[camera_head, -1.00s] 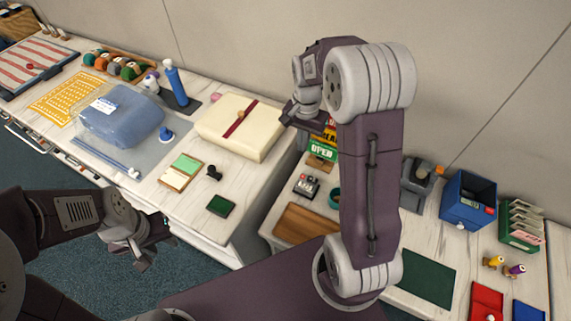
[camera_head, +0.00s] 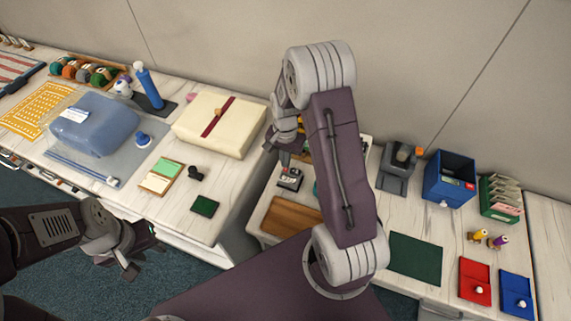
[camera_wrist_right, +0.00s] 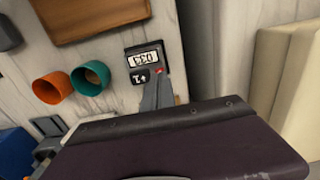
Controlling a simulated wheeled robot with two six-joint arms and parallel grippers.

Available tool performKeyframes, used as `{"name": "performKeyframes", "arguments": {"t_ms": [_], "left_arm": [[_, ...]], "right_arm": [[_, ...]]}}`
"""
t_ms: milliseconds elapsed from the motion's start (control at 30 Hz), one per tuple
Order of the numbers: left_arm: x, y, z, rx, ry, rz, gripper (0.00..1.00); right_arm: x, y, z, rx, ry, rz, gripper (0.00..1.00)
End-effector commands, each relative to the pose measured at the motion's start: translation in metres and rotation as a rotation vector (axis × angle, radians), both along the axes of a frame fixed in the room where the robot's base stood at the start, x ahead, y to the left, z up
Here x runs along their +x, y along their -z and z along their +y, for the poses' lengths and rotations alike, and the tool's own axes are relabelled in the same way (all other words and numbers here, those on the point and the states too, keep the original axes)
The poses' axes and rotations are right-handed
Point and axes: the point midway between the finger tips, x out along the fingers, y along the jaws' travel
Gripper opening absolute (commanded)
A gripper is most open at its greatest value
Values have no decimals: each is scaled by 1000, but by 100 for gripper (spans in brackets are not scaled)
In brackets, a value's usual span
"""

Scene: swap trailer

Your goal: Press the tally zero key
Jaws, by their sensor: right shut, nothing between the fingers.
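The tally counter (camera_head: 290,178) is a small dark box with a light display on the right-hand counter, left of my right arm. In the right wrist view the tally counter (camera_wrist_right: 147,60) appears upside down, with a digit display, a black key (camera_wrist_right: 139,77) and a small red key (camera_wrist_right: 160,71). My right gripper (camera_wrist_right: 160,88) is shut and empty, its tips close to the red key; I cannot tell if they touch. In the head view the right gripper (camera_head: 285,158) points down over the tally counter. My left gripper (camera_head: 135,262) hangs over the floor, away from the counter; its jaw opening is unclear.
A wooden tray (camera_head: 291,217) lies in front of the tally counter. In the right wrist view an orange cup (camera_wrist_right: 50,88) and a teal cup (camera_wrist_right: 90,77) stand beside it. A cream box (camera_head: 219,126) sits on the left-hand counter near my right gripper.

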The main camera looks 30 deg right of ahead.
Motion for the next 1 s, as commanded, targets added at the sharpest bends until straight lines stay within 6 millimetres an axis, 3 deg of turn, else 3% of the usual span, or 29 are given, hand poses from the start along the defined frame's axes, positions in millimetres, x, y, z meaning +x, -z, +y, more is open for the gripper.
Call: {"name": "performKeyframes", "arguments": {"t_ms": [200, 567, 733, 1000], "left_arm": [[0, 0, 0, 0, 0, 0, 36], [0, 1, 0, 0, 0, 0, 36], [0, 8, 0, 0, 0, 0, 36], [0, 8, 0, 0, 0, 0, 36]], "right_arm": [[0, 20, 0, 1, 0, 1, 0], [0, 22, 0, 0, 0, 0, 0], [-1, 40, 0, 1, 0, 2, 0], [-4, 42, 1, 2, 0, 11, 0]]}}
